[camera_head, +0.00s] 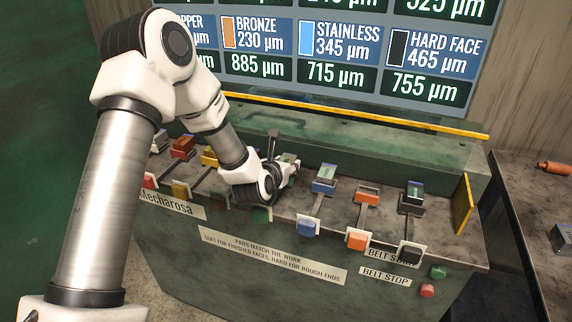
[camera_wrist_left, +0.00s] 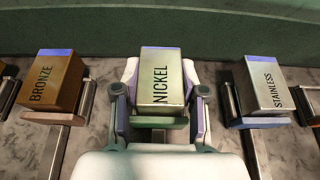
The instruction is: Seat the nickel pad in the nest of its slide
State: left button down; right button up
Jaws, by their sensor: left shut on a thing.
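The nickel pad (camera_wrist_left: 161,75) is a pale block lettered NICKEL, upright between the two fingers of my left gripper (camera_wrist_left: 160,103). The fingers close on its left and right sides. A flat plate (camera_wrist_left: 160,122) of its slide shows just below the pad's near edge. Whether the pad rests fully in the nest or sits slightly above it I cannot tell; the fingers hide the nest walls. In the head view my left gripper (camera_head: 286,172) is over the green-knobbed slide, and my wrist covers most of pad and nest. My right gripper is not in view.
The bronze pad (camera_wrist_left: 53,80) and stainless pad (camera_wrist_left: 263,84) sit on neighbouring slides, with gaps beside my fingers. In the head view, an orange slide (camera_head: 367,193) and a dark one (camera_head: 412,194) lie further right. A green back wall (camera_head: 380,145) rises behind.

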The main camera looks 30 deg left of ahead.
pick_arm(q)
jog(key=shift+f, duration=0.15)
jog(key=c, duration=0.6)
grip_release()
jog(key=shift+s, duration=0.15)
jog(key=v, duration=1.2)
